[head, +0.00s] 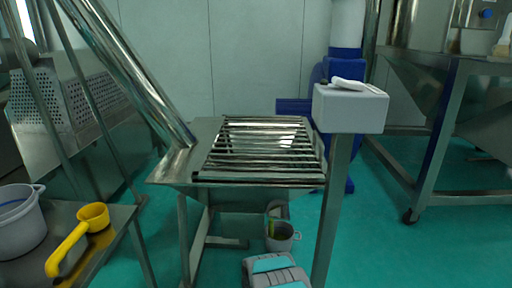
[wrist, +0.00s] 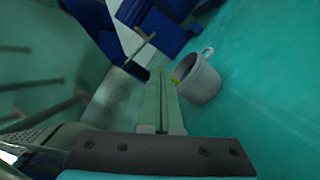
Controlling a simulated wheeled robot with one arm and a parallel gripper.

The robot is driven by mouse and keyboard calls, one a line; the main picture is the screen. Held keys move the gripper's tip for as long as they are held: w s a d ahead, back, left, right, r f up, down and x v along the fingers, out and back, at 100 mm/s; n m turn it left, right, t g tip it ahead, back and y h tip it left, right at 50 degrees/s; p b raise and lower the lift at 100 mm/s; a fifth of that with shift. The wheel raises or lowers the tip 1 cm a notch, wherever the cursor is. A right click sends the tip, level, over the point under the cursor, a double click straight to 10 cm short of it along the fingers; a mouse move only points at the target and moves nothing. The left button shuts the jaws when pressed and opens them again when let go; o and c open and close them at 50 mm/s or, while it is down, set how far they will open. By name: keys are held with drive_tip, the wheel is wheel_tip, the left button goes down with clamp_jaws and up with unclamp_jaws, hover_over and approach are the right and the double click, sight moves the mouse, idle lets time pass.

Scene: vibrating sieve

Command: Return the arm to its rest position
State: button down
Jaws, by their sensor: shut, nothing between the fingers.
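My gripper (wrist: 158,74) shows in the wrist view as two long pale fingers lying side by side. They are shut with nothing between them. The fingertips point toward the floor area beside a grey pot (wrist: 201,82), which is a little to their right; I see no contact. In the head view, part of my arm (head: 273,269) shows in grey and teal at the bottom centre, in front of the sieve stand. The fingers cannot be made out clearly there.
The metal sieve hopper (head: 174,168) with its bar grate stands at the centre. A grey post with a box top (head: 350,110) rises to its right. The grey pot (head: 282,238) is on the floor beneath. A yellow scoop (head: 68,248) lies on the left bench.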

drive_tip(key=w+a+r+m+g+y, duration=0.1)
drive_tip(key=a+r+m+g+y, duration=0.15)
drive_tip(key=r+m, duration=0.2)
drive_tip(key=a+r+m+g+y, duration=0.1)
drive_tip(key=a+r+m+g, duration=0.15)
drive_tip(key=r, duration=0.35)
drive_tip(key=s+r+m+g+y+p, duration=0.2)
drive_tip(key=s+r+m+g, duration=0.25)
drive_tip(key=s+r, duration=0.6)
drive_tip(key=s+d+r+m+g, duration=0.3)
drive_tip(key=s+r, duration=0.2)
drive_tip(key=s, duration=1)
drive_tip(key=s+d+r+m+g+h, duration=0.1)
drive_tip(key=s+d+r+m+g, duration=0.2)
drive_tip(key=s, duration=1.2)
drive_tip(key=s+d+r+m+g+p, duration=0.1)
drive_tip(key=s+d+r+m+g, duration=0.3)
drive_tip(key=s, duration=1.2)
wheel_tip(320, 180, up, 4)
drive_tip(key=shift+d+f, duration=0.2)
drive_tip(key=shift+d, duration=0.05)
